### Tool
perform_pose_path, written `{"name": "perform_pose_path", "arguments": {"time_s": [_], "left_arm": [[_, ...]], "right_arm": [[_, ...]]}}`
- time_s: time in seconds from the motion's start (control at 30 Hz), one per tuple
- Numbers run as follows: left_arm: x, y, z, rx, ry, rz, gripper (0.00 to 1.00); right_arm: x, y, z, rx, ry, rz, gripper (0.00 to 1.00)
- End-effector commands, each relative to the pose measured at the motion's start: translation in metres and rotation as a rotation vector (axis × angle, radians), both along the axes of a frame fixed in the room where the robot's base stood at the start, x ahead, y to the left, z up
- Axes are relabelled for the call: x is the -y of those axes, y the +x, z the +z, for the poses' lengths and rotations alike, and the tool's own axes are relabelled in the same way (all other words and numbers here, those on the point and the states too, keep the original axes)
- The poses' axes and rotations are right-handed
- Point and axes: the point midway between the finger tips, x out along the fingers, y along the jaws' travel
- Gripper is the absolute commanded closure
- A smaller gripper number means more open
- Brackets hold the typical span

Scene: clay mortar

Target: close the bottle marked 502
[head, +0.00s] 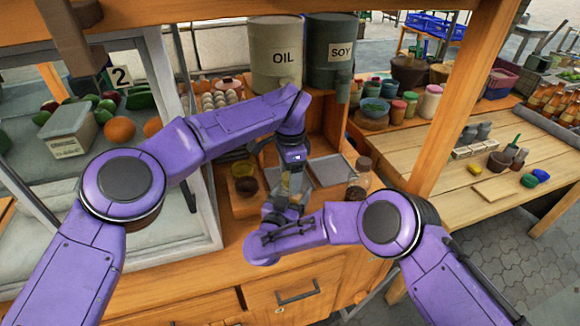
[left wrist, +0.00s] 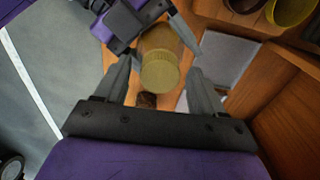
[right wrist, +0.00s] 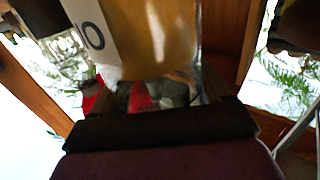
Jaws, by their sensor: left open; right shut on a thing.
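A yellow-amber bottle (right wrist: 160,35) with a white label fills the upper right wrist view. Only part of its marking shows, so I cannot read a full 502. My right gripper (head: 285,205) is shut on this bottle. A ribbed gold cap (left wrist: 160,72) sits at the bottle's end in the left wrist view; how tightly it is seated cannot be told. My left gripper (left wrist: 163,82) is open, its fingers on either side of the cap with gaps. In the head view the left gripper (head: 291,180) is directly above the right one, which partly hides the bottle.
A brown-capped jar (head: 358,180) stands right of the grippers. Small bowls (head: 245,180) sit on the left. The OIL can (head: 276,55) and SOY can (head: 331,55) stand behind. Wooden counter edges and a side wall (left wrist: 285,95) are close by.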

Motion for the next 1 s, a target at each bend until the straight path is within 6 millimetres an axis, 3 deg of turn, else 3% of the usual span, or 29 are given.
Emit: {"name": "perform_pose_path", "arguments": {"time_s": [0.17,0.33,0.37,0.67,0.77,1.0], "left_arm": [[-0.0001,0.0001,0.0002,0.000,0.000,0.000,0.31],[-0.0002,0.0002,0.0004,0.000,0.000,0.000,0.86],[-0.0002,0.0002,0.0005,0.000,0.000,0.000,0.89],[-0.0002,0.0003,0.0005,0.000,-0.001,-0.066,0.91],[-0.0003,0.0004,0.0003,0.001,-0.001,-0.267,0.91],[-0.0007,0.0005,-0.0002,0.001,-0.001,-1.022,0.91]], "right_arm": [[0.0002,0.0002,0.0002,0.000,0.000,0.000,1.00],[0.0001,0.0001,0.0002,0.000,0.000,0.000,1.00],[0.0001,0.0001,0.0002,0.000,0.000,0.000,1.00],[0.0000,0.0001,0.0002,0.000,0.000,0.000,1.00],[0.0000,0.0000,0.0002,0.000,0.000,0.000,1.00],[0.0000,0.0000,0.0002,0.000,0.000,0.000,1.00]]}}
